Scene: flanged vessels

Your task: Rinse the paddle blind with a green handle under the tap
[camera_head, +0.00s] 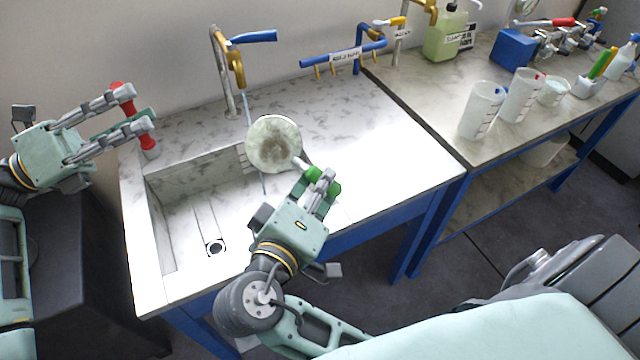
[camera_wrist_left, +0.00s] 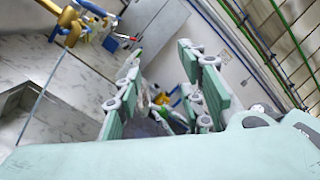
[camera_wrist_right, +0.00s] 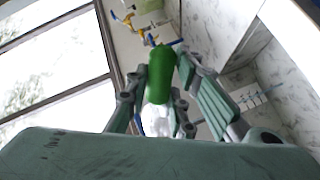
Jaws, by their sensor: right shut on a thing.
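The paddle blind is a pale round disc (camera_head: 273,143) with a brownish patch, and its green handle (camera_head: 322,180) is in my right gripper (camera_head: 322,190). The right gripper is shut on this handle, which also shows as a green cylinder (camera_wrist_right: 161,75) in the right wrist view. The disc is tilted above the sink (camera_head: 205,215). The brass tap (camera_head: 236,70) with a blue lever is behind it. A thin stream (camera_head: 247,108) runs from the tap down to the disc, and a streak shows below it. My left gripper (camera_head: 135,112) is open, its fingers apart and empty, at the sink's left.
A red and grey thing (camera_head: 122,92) is partly hidden by my left fingers at the counter's back left. The right bench holds white beakers (camera_head: 482,110) and a green jug (camera_head: 440,38). Counter right of the disc is clear.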

